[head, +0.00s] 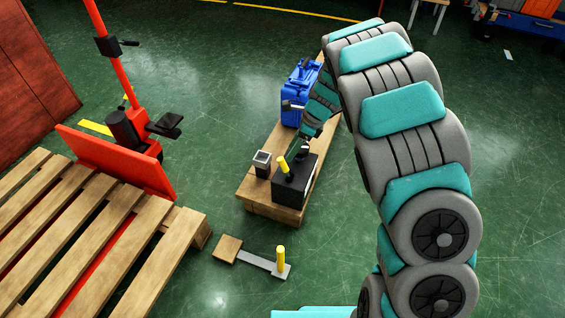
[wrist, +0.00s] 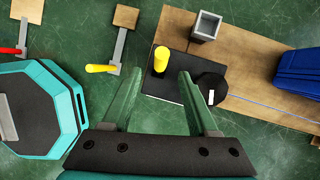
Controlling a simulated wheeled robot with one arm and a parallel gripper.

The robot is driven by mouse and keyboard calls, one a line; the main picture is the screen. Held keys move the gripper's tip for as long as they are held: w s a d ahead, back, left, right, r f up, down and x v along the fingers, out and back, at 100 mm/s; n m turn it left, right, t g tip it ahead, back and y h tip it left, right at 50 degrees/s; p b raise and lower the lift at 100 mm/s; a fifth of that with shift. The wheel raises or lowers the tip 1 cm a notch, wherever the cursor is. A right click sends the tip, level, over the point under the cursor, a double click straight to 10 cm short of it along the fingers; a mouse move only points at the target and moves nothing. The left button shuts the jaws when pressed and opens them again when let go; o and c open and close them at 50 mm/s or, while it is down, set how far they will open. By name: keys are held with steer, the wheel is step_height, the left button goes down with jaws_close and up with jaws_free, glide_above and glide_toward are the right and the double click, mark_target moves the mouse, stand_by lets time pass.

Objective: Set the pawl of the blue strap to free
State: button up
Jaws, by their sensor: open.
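A black box (head: 296,180) stands on a wooden bench, with an upright yellow handle (head: 283,165) on it. In the wrist view the black box (wrist: 176,86) also bears a round black part (wrist: 210,87) with a small white mark. A thin blue line (wrist: 265,110) runs along the bench from there; I cannot tell whether it is the blue strap. No pawl can be made out clearly. My gripper (wrist: 158,76) is open and empty, its fingers apart over the near side of the box. In the head view my gripper (head: 303,150) is small and partly blends with the box.
A blue case (head: 298,95) and a grey square cup (head: 262,163) stand on the bench (head: 258,188). A grey bar (head: 258,260) with another yellow handle (head: 281,262) lies on the floor. A pallet (head: 90,225) and red frame (head: 120,160) stand left.

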mark_target(282, 163)
steer(key=x, duration=0.8)
jaws_close()
stand_by(0.5)
stand_by(1.0)
